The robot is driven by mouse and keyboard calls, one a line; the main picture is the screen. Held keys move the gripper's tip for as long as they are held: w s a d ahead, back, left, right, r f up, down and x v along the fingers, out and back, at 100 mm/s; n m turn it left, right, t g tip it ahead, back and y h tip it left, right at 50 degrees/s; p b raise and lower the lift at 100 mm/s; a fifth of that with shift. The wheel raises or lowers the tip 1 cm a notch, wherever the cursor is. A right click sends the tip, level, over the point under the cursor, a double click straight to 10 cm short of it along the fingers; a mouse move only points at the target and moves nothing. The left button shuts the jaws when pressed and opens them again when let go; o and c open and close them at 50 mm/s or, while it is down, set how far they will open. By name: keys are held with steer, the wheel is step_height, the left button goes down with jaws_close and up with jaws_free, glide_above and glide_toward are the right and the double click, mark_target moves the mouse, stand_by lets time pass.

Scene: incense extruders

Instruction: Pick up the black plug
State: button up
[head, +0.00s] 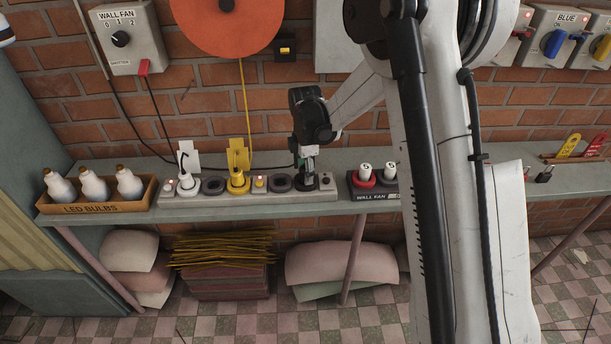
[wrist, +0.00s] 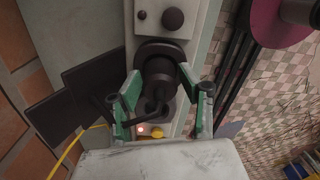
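The black plug (wrist: 158,68) stands in a round black socket on the grey power strip (wrist: 183,25). In the wrist view it lies between the two green fingers of my gripper (wrist: 159,78). The fingers are spread, one on each side of the plug, with little gap; I cannot tell whether they touch it. In the head view my gripper (head: 309,158) points down over the strip's right part. It hides most of the plug, with the dark base (head: 308,184) showing below.
On the same strip stand a white plug (head: 186,180) and a yellow plug (head: 237,178), left of my gripper. A box of LED bulbs (head: 100,207) sits at the shelf's left end. The brick wall is just behind.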

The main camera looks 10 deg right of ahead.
steer(key=shift+f, duration=0.15)
steer(key=c, duration=0.9)
